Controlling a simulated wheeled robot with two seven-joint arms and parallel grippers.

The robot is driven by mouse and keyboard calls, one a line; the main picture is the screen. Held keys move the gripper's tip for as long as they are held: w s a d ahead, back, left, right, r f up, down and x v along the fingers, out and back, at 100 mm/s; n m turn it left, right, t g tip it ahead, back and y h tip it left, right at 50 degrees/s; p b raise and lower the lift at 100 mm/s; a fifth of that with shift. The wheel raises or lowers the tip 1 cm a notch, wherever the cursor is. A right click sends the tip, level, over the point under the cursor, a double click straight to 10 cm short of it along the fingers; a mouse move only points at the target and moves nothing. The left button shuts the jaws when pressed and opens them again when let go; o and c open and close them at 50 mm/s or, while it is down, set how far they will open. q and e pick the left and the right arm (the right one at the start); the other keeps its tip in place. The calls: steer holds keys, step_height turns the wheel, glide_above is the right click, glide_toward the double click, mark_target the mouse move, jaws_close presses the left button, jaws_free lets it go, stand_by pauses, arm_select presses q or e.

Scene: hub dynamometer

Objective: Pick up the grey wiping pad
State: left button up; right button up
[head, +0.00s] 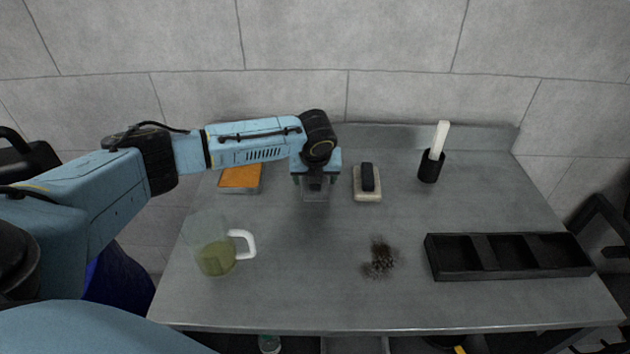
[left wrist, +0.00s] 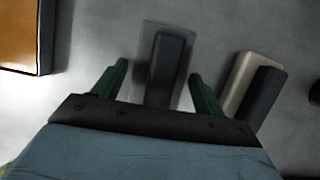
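The grey wiping pad (left wrist: 168,68), a grey block with a dark handle, lies on the worktop between the spread fingers of my left gripper (left wrist: 160,88) in the left wrist view. Both green fingers stand apart from the handle, with gaps on each side. In the head view my left gripper (head: 316,180) points down at the back of the worktop and mostly covers the pad (head: 316,196). Whether the fingertips are at pad height is hard to tell. My right gripper is not in view.
A cream pad with a dark handle (head: 367,196) lies just right of the gripper. An orange-topped box (head: 240,177) is to the left. A glass jug (head: 215,258), dark spill (head: 380,259), black tray (head: 510,274) and black holder (head: 430,168) stand around. The middle is clear.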

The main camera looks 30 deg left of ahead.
arm_select(q)
steer(key=c, duration=0.7)
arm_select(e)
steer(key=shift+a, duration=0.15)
arm_select(q)
step_height(320, 180, up, 9)
steer(key=shift+f+p, duration=0.1)
steer(key=shift+p, duration=0.9)
steer(key=shift+r, duration=0.65)
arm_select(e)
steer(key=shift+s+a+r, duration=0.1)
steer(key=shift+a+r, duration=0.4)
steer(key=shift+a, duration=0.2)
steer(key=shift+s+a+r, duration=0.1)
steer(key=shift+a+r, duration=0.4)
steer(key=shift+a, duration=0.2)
